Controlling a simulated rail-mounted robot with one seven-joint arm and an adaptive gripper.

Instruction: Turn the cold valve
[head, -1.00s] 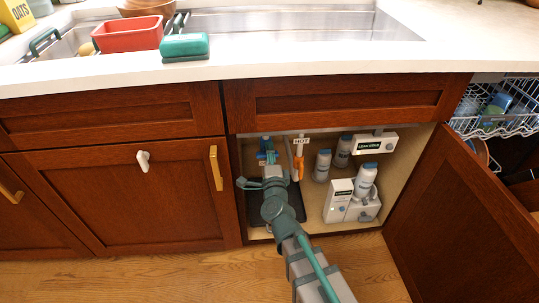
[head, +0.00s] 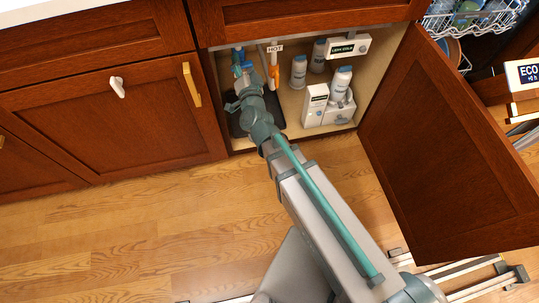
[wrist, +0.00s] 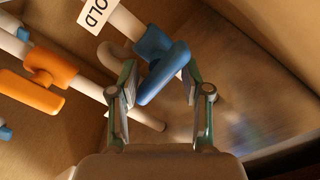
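The cold valve (wrist: 163,72) has a blue body and a blue lever handle on a pale pipe, under a white label (wrist: 100,14) of which "OLD" shows in the wrist view. The lever slants down to the left. My gripper (wrist: 160,82) has its two fingers apart, one on each side of the lever. I cannot tell whether either finger touches it.
The orange hot valve (wrist: 42,72) sits on a neighbouring pipe to the left. White bottles (head: 340,83), boxes (head: 315,103) and a leak sensor (head: 348,46) fill the cabinet's right half. The open cabinet door (head: 440,150) stands right of my arm. A dark mat (head: 240,125) lies below.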

